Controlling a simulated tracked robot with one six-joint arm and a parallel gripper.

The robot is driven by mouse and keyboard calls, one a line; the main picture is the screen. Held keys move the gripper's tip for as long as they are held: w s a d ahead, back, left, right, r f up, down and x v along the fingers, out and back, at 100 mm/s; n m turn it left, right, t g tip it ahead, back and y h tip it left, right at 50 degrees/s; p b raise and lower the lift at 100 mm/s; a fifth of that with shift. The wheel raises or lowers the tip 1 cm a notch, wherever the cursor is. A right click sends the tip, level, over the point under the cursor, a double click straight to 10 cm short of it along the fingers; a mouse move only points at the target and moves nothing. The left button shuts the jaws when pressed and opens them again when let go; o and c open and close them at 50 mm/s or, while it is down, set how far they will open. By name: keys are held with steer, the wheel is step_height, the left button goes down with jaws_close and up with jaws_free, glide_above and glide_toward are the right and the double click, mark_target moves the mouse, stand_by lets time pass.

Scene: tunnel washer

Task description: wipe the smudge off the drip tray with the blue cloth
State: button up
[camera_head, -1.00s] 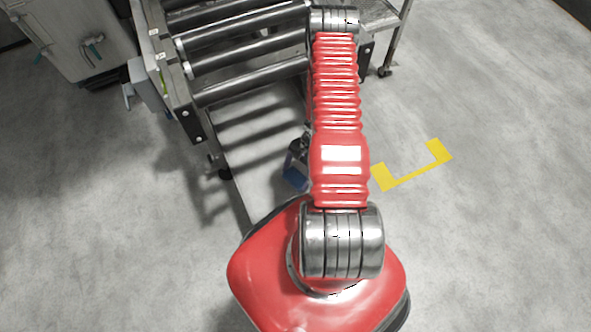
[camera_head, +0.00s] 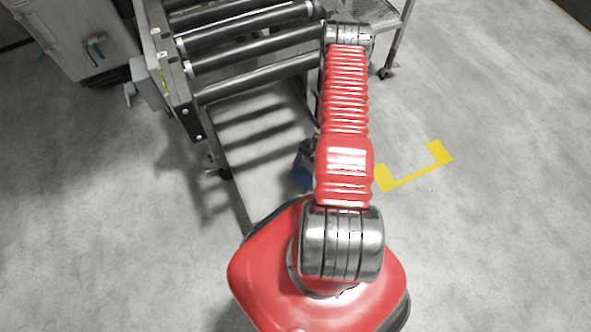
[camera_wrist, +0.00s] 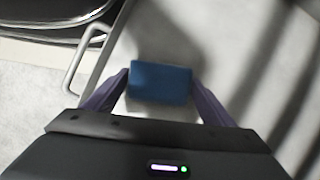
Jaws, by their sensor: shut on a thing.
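My gripper (camera_wrist: 160,76) is shut on the blue cloth (camera_wrist: 160,86), which shows as a flat block between its two purple fingers in the wrist view. In the head view a small part of the blue cloth (camera_head: 303,177) shows left of my red arm; the arm hides the rest. The pale drip tray (camera_head: 236,152) lies low under the rollers, crossed by their dark shadows. Its surface (camera_wrist: 225,50) is behind the cloth in the wrist view. I cannot tell whether the cloth touches it. I cannot clearly tell the smudge from the shadows.
A roller conveyor (camera_head: 250,83) stands above the tray's far part, with its side frame (camera_head: 172,84) at the left. A metal handle (camera_wrist: 76,62) stands at the tray's left edge in the wrist view. A yellow floor mark (camera_head: 412,176) lies on open floor at the right.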

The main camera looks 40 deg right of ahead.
steer(key=shift+w+a+r, duration=0.15)
steer(key=shift+w+a, duration=0.05)
steer(key=shift+a, duration=0.75)
steer(key=shift+w+a, duration=0.15)
steer(key=shift+a, duration=0.15)
steer(key=shift+w+a, duration=0.15)
steer(key=shift+a, duration=0.6)
steer(key=shift+w, duration=0.1)
step_height(320, 180, up, 3)
steer(key=shift+r, duration=2.4)
